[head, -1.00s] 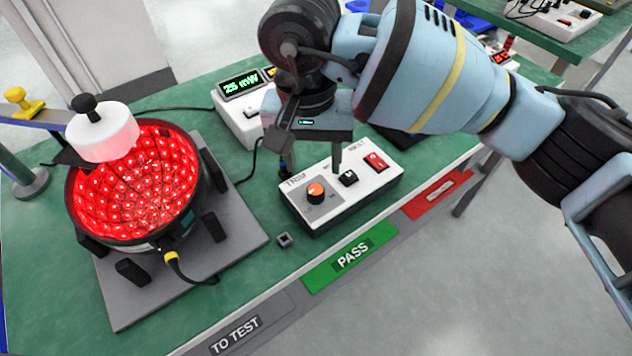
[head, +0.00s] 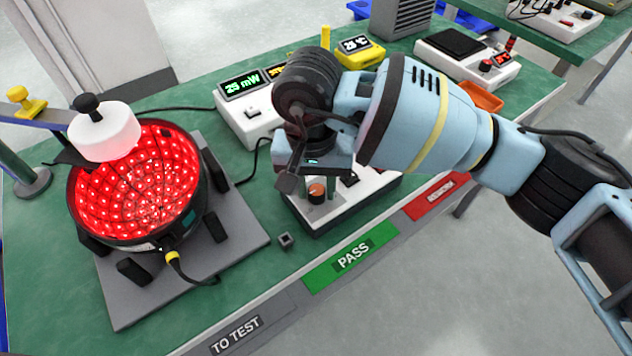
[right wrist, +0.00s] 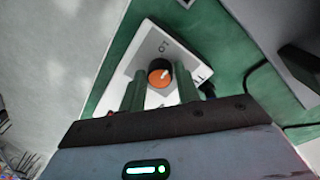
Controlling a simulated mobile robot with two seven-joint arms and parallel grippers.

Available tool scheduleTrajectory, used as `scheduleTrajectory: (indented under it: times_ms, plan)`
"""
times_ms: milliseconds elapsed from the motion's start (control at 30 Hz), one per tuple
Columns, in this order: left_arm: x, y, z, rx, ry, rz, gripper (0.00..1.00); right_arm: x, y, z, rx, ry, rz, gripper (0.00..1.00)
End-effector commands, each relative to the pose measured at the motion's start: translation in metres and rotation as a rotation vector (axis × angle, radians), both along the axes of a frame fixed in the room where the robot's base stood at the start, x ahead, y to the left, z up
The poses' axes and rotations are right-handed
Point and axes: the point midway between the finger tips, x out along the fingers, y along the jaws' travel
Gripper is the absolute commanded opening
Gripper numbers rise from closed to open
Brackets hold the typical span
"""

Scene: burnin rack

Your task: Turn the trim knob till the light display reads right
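The orange trim knob (head: 317,189) is on the white control box (head: 378,191), partly hidden by my right gripper (head: 317,187). In the right wrist view the knob (right wrist: 160,75) shows between the two green fingers of my right gripper (right wrist: 159,74). The fingers are apart, one on each side; I cannot tell whether they touch it. The light display (head: 240,84) glows green with a mW reading that looks like 25 or 29. A round dome of lit red lamps (head: 140,195) stands at the left. My left gripper is out of view.
A black switch and a red switch share the box top, now mostly covered by my arm. Green PASS (head: 352,255) and red labels line the bench's front edge. A small grey cube (head: 286,241) lies left of the box. Yellow and white instruments stand behind.

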Motion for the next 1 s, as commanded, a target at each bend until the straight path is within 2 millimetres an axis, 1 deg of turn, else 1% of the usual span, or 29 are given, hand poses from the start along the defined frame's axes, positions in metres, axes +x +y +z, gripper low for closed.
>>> scheduleTrajectory:
  times_ms: [33, 133, 200, 433, 567, 767, 1000]
  plan:
    - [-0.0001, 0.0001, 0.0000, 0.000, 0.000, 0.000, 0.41, 0.0000, 0.0000, 0.0002, 0.000, 0.000, 0.000, 0.25]
    - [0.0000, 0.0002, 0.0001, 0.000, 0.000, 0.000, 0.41, 0.0000, 0.0000, 0.0003, 0.000, 0.000, 0.000, 0.12]
    - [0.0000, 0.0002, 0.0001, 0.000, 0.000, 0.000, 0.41, 0.0000, 0.0000, 0.0003, 0.000, 0.000, 0.000, 0.05]
    - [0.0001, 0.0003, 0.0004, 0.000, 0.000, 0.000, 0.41, 0.0001, 0.0000, 0.0006, 0.000, 0.000, -0.020, 0.05]
    - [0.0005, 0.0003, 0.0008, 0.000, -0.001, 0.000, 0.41, 0.0002, -0.0001, 0.0008, -0.001, 0.000, -0.068, 0.05]
    - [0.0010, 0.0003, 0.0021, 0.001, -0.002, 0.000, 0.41, 0.0006, 0.0000, 0.0011, 0.000, -0.002, -0.200, 0.05]
    - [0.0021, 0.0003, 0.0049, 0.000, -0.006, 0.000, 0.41, 0.0007, 0.0000, 0.0016, 0.000, 0.000, -0.421, 0.05]
